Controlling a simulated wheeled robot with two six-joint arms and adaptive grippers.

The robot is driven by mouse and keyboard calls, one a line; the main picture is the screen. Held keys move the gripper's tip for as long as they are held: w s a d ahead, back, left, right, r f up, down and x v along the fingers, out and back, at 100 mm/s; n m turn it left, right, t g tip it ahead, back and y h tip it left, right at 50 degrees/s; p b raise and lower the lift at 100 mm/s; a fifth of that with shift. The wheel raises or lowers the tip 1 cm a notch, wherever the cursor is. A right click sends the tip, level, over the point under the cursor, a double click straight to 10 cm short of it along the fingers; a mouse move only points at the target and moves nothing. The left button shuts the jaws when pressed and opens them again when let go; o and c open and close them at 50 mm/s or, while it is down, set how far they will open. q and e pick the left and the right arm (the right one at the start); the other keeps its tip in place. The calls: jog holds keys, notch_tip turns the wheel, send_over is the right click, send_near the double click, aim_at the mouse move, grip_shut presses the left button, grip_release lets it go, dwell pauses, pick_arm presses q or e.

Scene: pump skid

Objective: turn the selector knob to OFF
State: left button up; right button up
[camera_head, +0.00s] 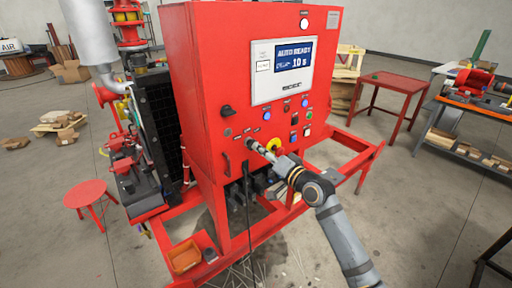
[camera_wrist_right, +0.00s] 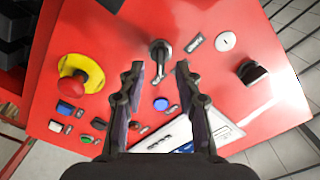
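The red control panel (camera_head: 215,165) faces me. My right gripper (camera_head: 254,147) is at its lower front, its fingers pointing at the panel. In the right wrist view my right gripper (camera_wrist_right: 160,68) is open. A grey knob with a lever-like handle (camera_wrist_right: 160,50) lies just beyond and between the fingertips; I cannot tell whether they touch it. In the head view this knob is mostly hidden by the gripper. A black knob (camera_wrist_right: 250,72) sits apart to the right; it also shows in the head view (camera_head: 227,111). Label lettering is unreadable. My left gripper is not in view.
A red emergency button on a yellow disc (camera_wrist_right: 82,75) is close to the gripper. Blue, green and black buttons and a display (camera_head: 293,59) are on the same face. A red skid frame (camera_head: 350,145) surrounds the cabinet's base. A red table (camera_head: 392,82) stands behind right.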

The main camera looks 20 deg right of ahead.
aim_at(252, 144)
jog(key=x, duration=0.3)
jog(key=shift+w+a, duration=0.15)
jog(key=shift+w, duration=0.15)
jog(key=shift+s, duration=0.1)
grip_shut()
